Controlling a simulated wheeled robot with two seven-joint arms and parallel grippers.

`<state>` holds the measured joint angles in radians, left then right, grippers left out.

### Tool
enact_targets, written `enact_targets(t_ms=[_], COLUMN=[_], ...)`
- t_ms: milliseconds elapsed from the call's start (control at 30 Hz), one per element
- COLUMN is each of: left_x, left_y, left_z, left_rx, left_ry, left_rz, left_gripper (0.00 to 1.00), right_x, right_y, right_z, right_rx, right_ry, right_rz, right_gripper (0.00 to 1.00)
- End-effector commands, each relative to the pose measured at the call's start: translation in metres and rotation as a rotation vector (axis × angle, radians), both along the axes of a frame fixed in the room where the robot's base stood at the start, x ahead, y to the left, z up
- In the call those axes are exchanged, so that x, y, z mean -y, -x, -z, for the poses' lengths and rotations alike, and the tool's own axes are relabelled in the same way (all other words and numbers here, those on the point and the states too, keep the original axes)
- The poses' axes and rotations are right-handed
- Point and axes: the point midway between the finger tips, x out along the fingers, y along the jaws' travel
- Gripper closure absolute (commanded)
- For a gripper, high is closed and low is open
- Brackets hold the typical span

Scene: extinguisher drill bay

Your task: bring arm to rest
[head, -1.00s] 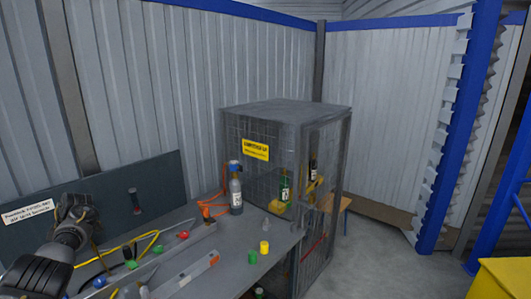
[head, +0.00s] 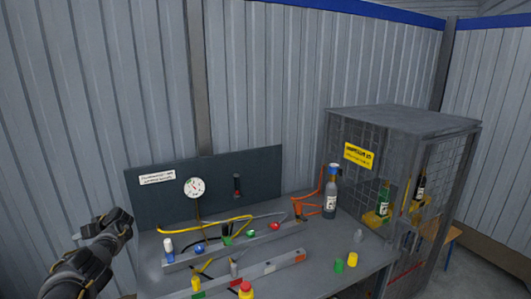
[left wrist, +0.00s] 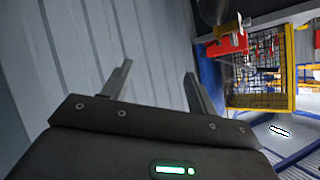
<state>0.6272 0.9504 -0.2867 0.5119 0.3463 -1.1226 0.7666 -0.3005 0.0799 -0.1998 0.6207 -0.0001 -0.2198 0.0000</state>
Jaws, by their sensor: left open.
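My left arm (head: 103,238) comes in at the lower left of the head view, bent beside the bench, clear of the items on it. Its fingers are hard to make out there. In the left wrist view my left gripper (left wrist: 157,70) is open, its two fingers spread with nothing between them. Corrugated wall lies beyond the fingers. My right gripper is not in view.
The grey bench (head: 325,262) carries hoses, small coloured caps and a blue-capped bottle (head: 331,192). A dark panel (head: 258,178) with a gauge (head: 194,187) stands behind. A mesh cage (head: 400,121) with bottles is at right. A yellow-framed mesh cage (left wrist: 262,100) shows in the wrist view.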

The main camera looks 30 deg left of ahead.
Motion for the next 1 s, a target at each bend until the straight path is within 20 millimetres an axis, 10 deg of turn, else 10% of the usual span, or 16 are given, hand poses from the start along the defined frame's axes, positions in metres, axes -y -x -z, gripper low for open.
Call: enact_targets(t_ms=[200,500,700,1000], left_x=[-0.007,0.020,0.044,0.136], left_y=[0.061,0.155,0.219,0.243], left_z=[0.114,0.213,0.251,0.342], left_rx=[-0.552,-1.005,-1.178,-1.058], left_ry=[0.064,0.200,0.285,0.415], left_rz=[0.547,1.082,1.344,1.395], left_gripper=[0.41,0.41,0.41,0.41], right_x=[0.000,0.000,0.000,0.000], right_y=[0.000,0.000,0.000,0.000], right_z=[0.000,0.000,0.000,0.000], right_rx=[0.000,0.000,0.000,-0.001], right_ry=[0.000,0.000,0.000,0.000], right_rz=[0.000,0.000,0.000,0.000], right_gripper=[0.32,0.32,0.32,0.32])
